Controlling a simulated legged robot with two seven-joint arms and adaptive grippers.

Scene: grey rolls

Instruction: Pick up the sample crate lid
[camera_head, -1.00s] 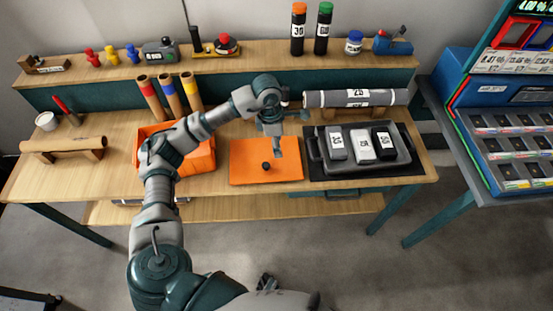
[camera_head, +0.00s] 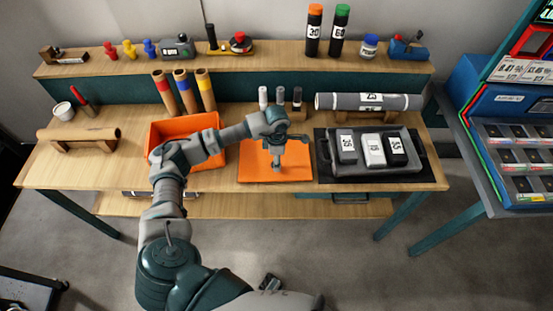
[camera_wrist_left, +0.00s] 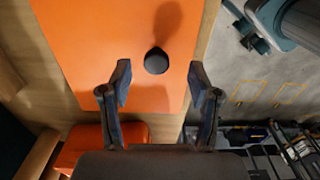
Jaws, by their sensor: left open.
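The sample crate lid is a flat orange panel (camera_head: 250,173) lying on the wooden bench. It fills much of the left wrist view (camera_wrist_left: 100,35), where its round black knob (camera_wrist_left: 156,61) shows. I cannot tell the exact height above the lid. My right gripper is not in view.
An open orange crate (camera_head: 212,159) stands left of the lid, under my left forearm. A dark tray (camera_head: 420,167) with several labelled blocks is to the right. A grey roll (camera_head: 345,102) and small vials (camera_head: 263,97) are behind. A blue machine (camera_head: 490,110) stands at far right.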

